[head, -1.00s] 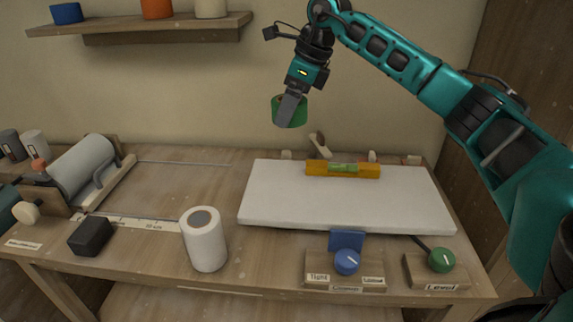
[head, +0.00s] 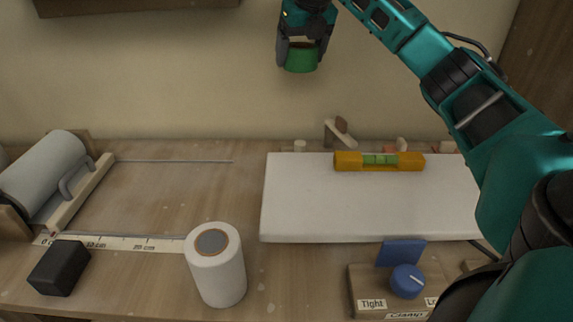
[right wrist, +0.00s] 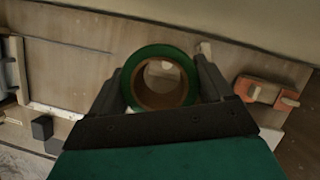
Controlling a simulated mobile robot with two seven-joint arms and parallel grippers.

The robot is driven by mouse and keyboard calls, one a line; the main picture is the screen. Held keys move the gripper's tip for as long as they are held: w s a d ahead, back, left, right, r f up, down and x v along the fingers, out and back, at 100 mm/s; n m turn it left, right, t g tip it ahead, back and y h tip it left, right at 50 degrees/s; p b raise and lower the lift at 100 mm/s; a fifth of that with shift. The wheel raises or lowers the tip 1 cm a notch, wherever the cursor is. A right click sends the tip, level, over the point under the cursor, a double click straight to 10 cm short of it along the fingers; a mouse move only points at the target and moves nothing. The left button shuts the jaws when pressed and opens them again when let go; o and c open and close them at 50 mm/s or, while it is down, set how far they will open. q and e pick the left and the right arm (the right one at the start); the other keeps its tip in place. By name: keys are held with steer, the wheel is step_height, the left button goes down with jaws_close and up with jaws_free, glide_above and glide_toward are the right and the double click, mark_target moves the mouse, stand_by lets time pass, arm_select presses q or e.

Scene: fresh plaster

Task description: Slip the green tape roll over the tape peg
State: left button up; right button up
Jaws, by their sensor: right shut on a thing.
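The green tape roll (head: 301,57) is held high in front of the wall, above the back of the bench. My right gripper (head: 301,44) is shut on it, one finger on each side. In the right wrist view the green tape roll (right wrist: 184,68) shows its brown core and open hole, with a pale shape visible through the hole. A tilted wooden peg-like piece (head: 339,131) stands at the bench's back edge, below and right of the roll, clearly apart from it. I cannot tell surely whether this is the tape peg. My left gripper is not in view.
A white board (head: 350,215) carries an orange spirit level (head: 378,162). A white roll (head: 219,275) stands upright left of it. A black block (head: 60,268), a ruler strip (head: 120,243) and a grey roller (head: 45,172) are at left. A blue knob (head: 407,281) sits at front right.

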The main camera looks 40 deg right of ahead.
step_height(320, 180, down, 2)
steer(key=s+b, duration=0.1)
steer(key=b, duration=0.4)
glide_toward(300, 143)
steer(key=w+f, duration=0.1)
steer(key=f, duration=0.1)
steer(key=w+d+f, duration=0.1)
steer(key=w+f, duration=0.1)
steer(key=f, duration=0.1)
steer(key=shift+w+d, duration=0.2)
steer(key=shift+w, duration=0.05)
step_height(300, 143, down, 5)
steer(key=shift+r+b, duration=0.1)
steer(key=shift+b, duration=0.4)
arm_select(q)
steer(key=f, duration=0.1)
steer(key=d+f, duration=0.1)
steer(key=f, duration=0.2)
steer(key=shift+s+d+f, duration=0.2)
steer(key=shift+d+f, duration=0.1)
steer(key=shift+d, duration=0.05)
arm_select(e)
steer(key=o, duration=1)
steer(key=shift+c, duration=0.2)
